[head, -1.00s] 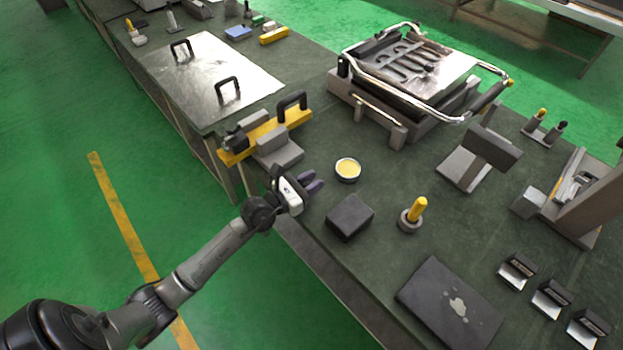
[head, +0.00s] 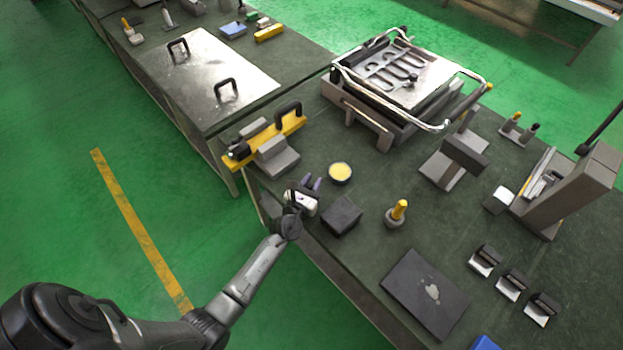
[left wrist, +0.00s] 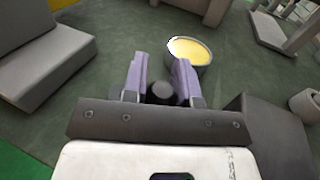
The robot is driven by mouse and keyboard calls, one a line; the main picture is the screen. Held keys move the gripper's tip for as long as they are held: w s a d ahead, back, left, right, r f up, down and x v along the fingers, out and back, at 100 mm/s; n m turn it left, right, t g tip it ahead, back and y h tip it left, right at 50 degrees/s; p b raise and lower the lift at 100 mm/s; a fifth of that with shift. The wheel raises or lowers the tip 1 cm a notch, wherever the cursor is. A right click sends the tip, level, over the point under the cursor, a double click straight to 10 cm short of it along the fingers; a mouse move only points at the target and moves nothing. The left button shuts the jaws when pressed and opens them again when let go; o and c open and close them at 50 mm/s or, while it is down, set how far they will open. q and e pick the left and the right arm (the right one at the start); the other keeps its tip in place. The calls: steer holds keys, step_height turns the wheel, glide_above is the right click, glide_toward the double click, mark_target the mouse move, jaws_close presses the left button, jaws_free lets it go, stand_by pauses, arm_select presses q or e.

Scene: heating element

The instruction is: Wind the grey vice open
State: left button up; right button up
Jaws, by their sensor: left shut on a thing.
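In the left wrist view, grey blocks, seemingly the vice (left wrist: 45,62), fill the left side. My left gripper (head: 312,184) is just right of and nearer than the vice, low over the table edge. Its purple fingers (left wrist: 160,80) are closed around a dark round knob (left wrist: 161,93). What the knob is joined to is hidden, so I cannot tell whether it belongs to the vice. My right gripper is not in view.
A round tin with yellow contents (head: 340,173) and a dark block (head: 342,216) stand close to my left gripper's right. A yellow-handled tool (head: 398,211) and a dark flat plate (head: 425,292) lie farther right. A big press-like frame (head: 400,80) stands behind.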

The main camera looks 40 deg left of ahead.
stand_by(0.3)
arm_select(q)
steer(key=o, duration=0.9)
steer(key=shift+s, duration=0.1)
steer(key=v, duration=1.3)
steer(key=shift+s+d+p, duration=0.25)
steer(key=shift+p, duration=0.05)
